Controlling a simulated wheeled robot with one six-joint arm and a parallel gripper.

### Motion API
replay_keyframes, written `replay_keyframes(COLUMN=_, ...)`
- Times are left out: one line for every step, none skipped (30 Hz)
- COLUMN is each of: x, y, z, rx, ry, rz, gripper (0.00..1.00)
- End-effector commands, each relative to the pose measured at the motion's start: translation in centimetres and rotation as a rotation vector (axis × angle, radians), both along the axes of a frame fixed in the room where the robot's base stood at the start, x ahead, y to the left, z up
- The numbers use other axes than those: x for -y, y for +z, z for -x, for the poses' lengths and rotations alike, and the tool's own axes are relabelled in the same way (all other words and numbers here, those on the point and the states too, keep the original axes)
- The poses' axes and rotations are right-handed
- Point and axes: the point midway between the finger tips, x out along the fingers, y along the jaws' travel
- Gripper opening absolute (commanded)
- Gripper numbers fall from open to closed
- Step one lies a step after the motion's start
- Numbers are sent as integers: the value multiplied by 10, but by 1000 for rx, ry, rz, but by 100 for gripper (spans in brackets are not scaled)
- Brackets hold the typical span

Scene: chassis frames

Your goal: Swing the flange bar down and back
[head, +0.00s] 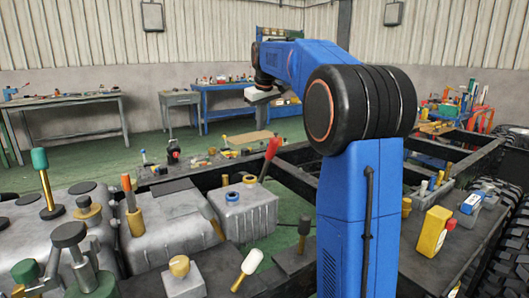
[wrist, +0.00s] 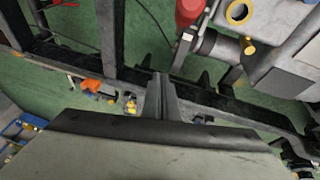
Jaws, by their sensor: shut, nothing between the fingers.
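A bar with a red grip (head: 271,148) stands tilted up and to the right beside a grey tank in the head view. It looks like the flange bar, though I cannot be certain. In the wrist view its red end (wrist: 190,12) is at the top, next to a dark cylindrical mount (wrist: 212,45). My gripper (wrist: 161,82) is shut and empty, its fingers together over the dark chassis rail. It is apart from the red grip. In the head view my gripper (head: 262,96) hangs from the raised blue arm, above and beyond the bar; its fingertips are hard to make out.
Grey tanks (head: 248,212) with several coloured handles fill the left. Dark rails (wrist: 226,108) cross the chassis, with open gaps over green floor. Benches (head: 65,101) stand along the back wall.

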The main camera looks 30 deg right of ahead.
Motion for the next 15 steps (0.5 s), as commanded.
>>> replay_keyframes(x=-6, y=3, z=5, rx=-36, ry=21, rz=-11, gripper=0)
replay_keyframes(x=-10, y=5, z=9, rx=-57, ry=35, rz=-18, gripper=0)
replay_keyframes(x=-14, y=7, z=13, rx=-83, ry=50, rz=-27, gripper=0)
replay_keyframes(x=-17, y=9, z=16, rx=-97, ry=60, rz=-32, gripper=0)
replay_keyframes(x=-19, y=10, z=19, rx=-111, ry=69, rz=-38, gripper=0)
replay_keyframes(x=-22, y=11, z=22, rx=-125, ry=79, rz=-43, gripper=0)
replay_keyframes(x=-23, y=12, z=23, rx=-133, ry=83, rz=-45, gripper=0)
replay_keyframes(x=-24, y=12, z=24, rx=-139, ry=86, rz=-48, gripper=0)
replay_keyframes(x=-25, y=12, z=25, rx=-145, ry=90, rz=-50, gripper=0)
replay_keyframes(x=-25, y=11, z=26, rx=-147, ry=92, rz=-51, gripper=0)
replay_keyframes(x=-26, y=9, z=26, rx=-148, ry=92, rz=-52, gripper=0)
replay_keyframes(x=-25, y=6, z=25, rx=-149, ry=92, rz=-51, gripper=0)
replay_keyframes(x=-25, y=4, z=24, rx=-148, ry=92, rz=-52, gripper=0)
replay_keyframes(x=-25, y=1, z=24, rx=-148, ry=92, rz=-51, gripper=0)
replay_keyframes(x=-25, y=-5, z=23, rx=-149, ry=92, rz=-51, gripper=0)
